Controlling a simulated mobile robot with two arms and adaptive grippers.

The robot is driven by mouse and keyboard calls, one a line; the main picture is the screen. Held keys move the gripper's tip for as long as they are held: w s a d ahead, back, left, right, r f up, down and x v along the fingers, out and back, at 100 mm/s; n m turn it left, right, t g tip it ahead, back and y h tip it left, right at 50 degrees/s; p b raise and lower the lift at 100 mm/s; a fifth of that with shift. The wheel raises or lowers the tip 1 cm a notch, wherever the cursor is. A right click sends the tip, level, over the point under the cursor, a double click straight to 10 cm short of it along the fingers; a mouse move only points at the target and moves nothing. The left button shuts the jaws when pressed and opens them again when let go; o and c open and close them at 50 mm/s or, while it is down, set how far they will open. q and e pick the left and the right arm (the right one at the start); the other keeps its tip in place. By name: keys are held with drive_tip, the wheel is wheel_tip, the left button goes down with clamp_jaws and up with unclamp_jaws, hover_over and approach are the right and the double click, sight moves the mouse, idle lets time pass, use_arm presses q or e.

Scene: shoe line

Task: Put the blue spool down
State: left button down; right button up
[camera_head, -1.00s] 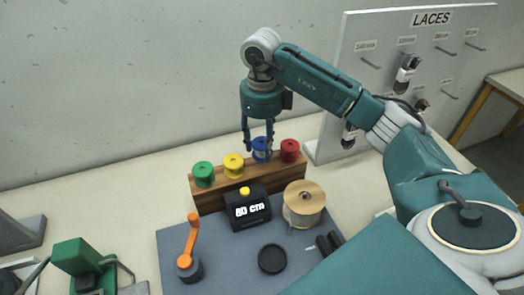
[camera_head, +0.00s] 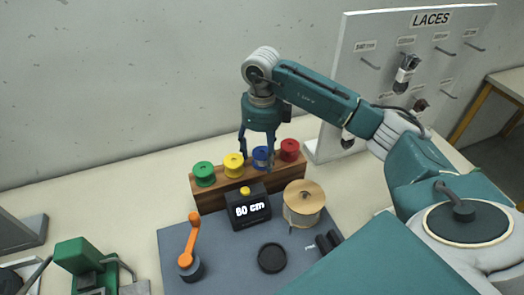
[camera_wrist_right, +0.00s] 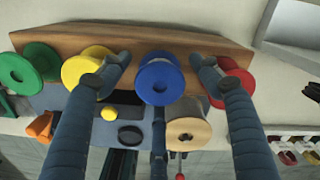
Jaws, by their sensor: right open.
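The blue spool (camera_head: 261,156) sits on the wooden rack (camera_head: 209,196), between the yellow spool (camera_head: 234,165) and the red spool (camera_head: 290,150). My right gripper (camera_head: 257,165) is open, with its fingers pointing down on either side of the blue spool. In the right wrist view the blue spool (camera_wrist_right: 159,78) shows in the gap between the two spread fingers of the gripper (camera_wrist_right: 163,68), apart from both. One finger partly covers the yellow spool and the other partly covers the red spool. My left gripper is not in view.
A green spool (camera_head: 203,174) stands at the rack's left end. In front are the 80 cm display box (camera_head: 249,210), a tan spool (camera_head: 304,203), an orange crank (camera_head: 192,240) and a black round dish (camera_head: 272,258). The LACES board (camera_head: 365,85) stands at the back right.

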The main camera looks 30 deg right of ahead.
sight(261, 151)
drive_tip(key=shift+r, duration=0.25)
drive_tip(key=shift+w+r, duration=0.1)
drive_tip(key=shift+r, duration=0.15)
wheel_tip(261, 151, up, 5)
drive_tip(key=shift+r+b, duration=0.15)
drive_tip(key=shift+b, duration=1)
wheel_tip(261, 151, up, 6)
